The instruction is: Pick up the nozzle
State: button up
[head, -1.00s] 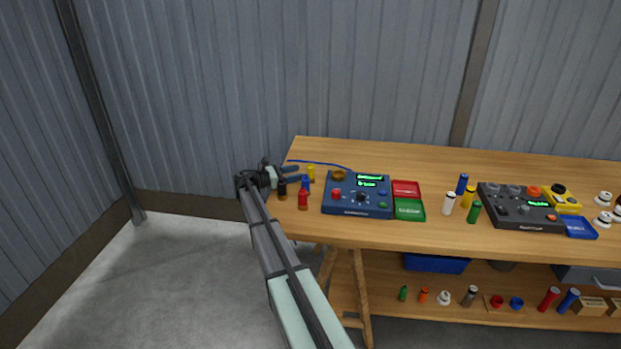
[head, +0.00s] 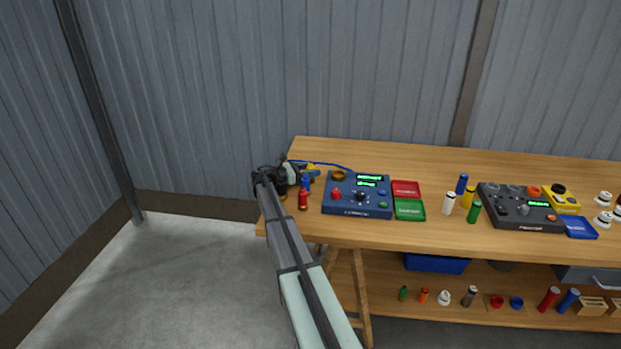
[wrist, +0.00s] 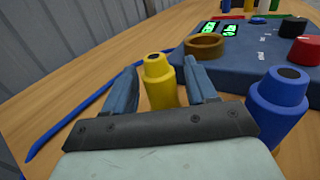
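Several nozzle-like pieces stand upright at the table's left end. The yellow one (wrist: 158,82), tapered with a dark top opening, stands between the two blue fingers of my gripper (wrist: 162,66) in the wrist view. The fingers are apart, one on each side of it. I cannot tell if either touches it. In the head view my gripper (head: 313,174) reaches over the table's left end and hides most of the yellow piece. The blue piece (wrist: 277,105) stands just right of the gripper. The red piece (head: 303,201) stands nearer the table's front.
A blue control box (head: 357,212) with a brass ring (wrist: 206,46) stands just beyond the pieces. A blue cord (wrist: 70,124) lies on the table to the left. Red (head: 406,187) and green (head: 409,209) trays sit right of the box.

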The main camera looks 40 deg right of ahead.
jog(key=c, duration=1)
jog(key=shift+r, duration=0.1)
